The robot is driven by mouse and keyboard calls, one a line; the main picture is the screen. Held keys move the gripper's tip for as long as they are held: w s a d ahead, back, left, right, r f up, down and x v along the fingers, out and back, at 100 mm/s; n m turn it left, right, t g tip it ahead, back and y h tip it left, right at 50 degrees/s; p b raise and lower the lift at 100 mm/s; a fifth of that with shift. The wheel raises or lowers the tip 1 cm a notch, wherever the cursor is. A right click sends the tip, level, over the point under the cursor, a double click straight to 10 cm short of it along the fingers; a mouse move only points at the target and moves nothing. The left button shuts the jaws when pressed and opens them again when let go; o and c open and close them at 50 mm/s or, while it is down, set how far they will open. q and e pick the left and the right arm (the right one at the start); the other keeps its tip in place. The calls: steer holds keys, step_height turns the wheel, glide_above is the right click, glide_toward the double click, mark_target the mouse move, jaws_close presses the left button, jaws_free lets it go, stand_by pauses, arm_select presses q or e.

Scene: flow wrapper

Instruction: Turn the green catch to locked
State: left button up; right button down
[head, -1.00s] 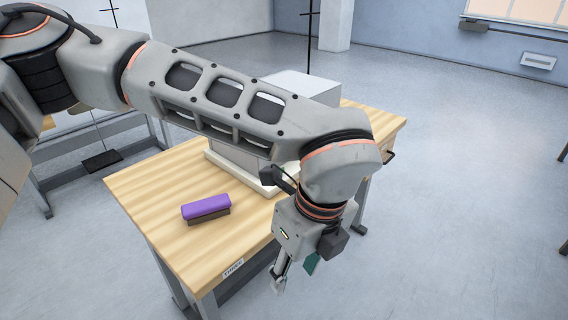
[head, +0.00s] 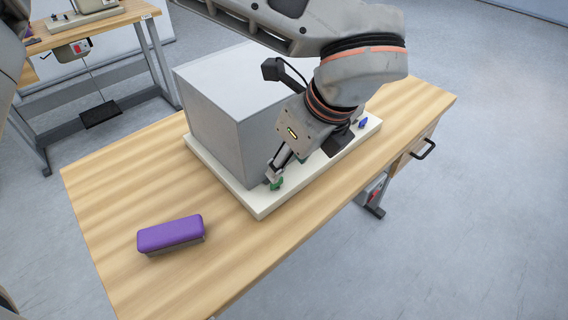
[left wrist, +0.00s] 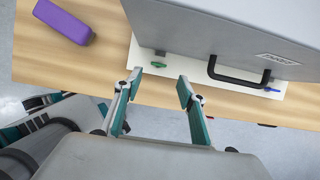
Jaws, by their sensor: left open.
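The green catch (head: 277,184) sits on the pale base plate (head: 262,208) at the near corner of the grey box (head: 225,100). In the left wrist view the catch (left wrist: 158,65) shows small, just ahead of the gap between my fingertips. My left gripper (head: 275,172) is open and reaches down right at the catch, partly covering it; its two fingers also show apart in the left wrist view (left wrist: 159,86). I cannot tell if they touch the catch. A blue catch (head: 363,124) is farther along the same plate. My right gripper is not in view.
A purple block-like brush (head: 170,233) lies on the wooden table (head: 110,200), left of the plate. The box has a black handle (left wrist: 238,78) facing my gripper. A drawer handle (head: 424,149) sticks out at the table's right end. Another bench stands behind left.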

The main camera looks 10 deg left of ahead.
mark_target(277, 183)
arm_select(q)
steer(key=x, duration=0.2)
steer(key=b+x, duration=0.1)
steer(key=x, duration=0.4)
steer(key=shift+s+f+b, duration=0.1)
steer(key=shift+s+b, duration=0.15)
steer(key=shift+b, duration=0.05)
steer(key=shift+w+f, duration=0.15)
steer(key=shift+f, duration=0.1)
steer(key=shift+r, duration=0.1)
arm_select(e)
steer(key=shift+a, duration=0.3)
arm_select(q)
steer(key=c, duration=1.1)
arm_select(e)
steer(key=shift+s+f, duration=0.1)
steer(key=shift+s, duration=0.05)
